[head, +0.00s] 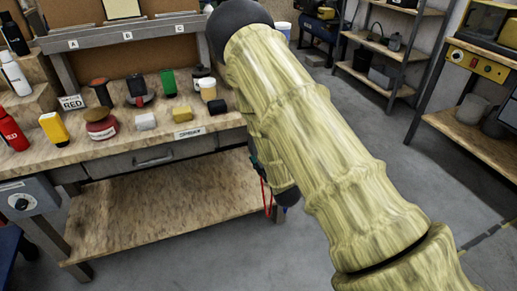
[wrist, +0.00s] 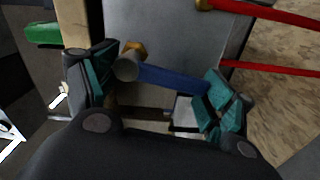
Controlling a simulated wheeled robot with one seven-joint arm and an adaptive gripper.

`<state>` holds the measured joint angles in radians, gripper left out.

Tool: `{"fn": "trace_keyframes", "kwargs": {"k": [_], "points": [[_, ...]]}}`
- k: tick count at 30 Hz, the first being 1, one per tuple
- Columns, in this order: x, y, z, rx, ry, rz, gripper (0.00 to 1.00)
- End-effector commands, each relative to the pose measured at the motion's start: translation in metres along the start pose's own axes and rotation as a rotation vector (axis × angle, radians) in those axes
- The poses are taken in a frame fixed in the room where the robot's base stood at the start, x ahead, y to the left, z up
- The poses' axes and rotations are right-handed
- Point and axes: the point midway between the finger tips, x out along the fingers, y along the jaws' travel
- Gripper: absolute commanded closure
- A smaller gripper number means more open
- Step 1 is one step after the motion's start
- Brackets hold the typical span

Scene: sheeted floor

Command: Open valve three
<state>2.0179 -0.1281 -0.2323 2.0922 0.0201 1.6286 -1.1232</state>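In the wrist view my gripper (wrist: 160,84) is open, with its teal-padded fingers wide apart. A valve with a blue lever (wrist: 172,79) lies between the fingers. Its round hub and brass nut (wrist: 134,48) are close to the left finger, and the lever's far end reaches the right finger. I cannot tell whether they touch. A red lever (wrist: 268,13) and a second red bar (wrist: 270,68) show at the right, and a green handle (wrist: 44,33) at the upper left. No valve number is readable. In the head view my arm hides the valves.
A grey panel (wrist: 178,28) is behind the blue lever, with a small pale plate (wrist: 184,112) below it. In the head view a workbench (head: 165,225) with bottles and blocks stands left. Metal shelves (head: 385,58) and a machine bench (head: 470,145) stand right.

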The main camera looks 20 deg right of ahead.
Motion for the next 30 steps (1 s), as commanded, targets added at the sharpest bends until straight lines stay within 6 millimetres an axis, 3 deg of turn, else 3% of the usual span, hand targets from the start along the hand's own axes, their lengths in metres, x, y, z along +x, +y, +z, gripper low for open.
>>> {"fn": "trace_keyframes", "kwargs": {"k": [3,17,30], "points": [[0.001,0.001,0.000,0.000,0.000,0.001,0.00],[-0.005,-0.001,-0.001,0.000,0.001,-0.002,0.00],[-0.078,-0.002,0.000,0.000,0.000,-0.005,0.00]]}}
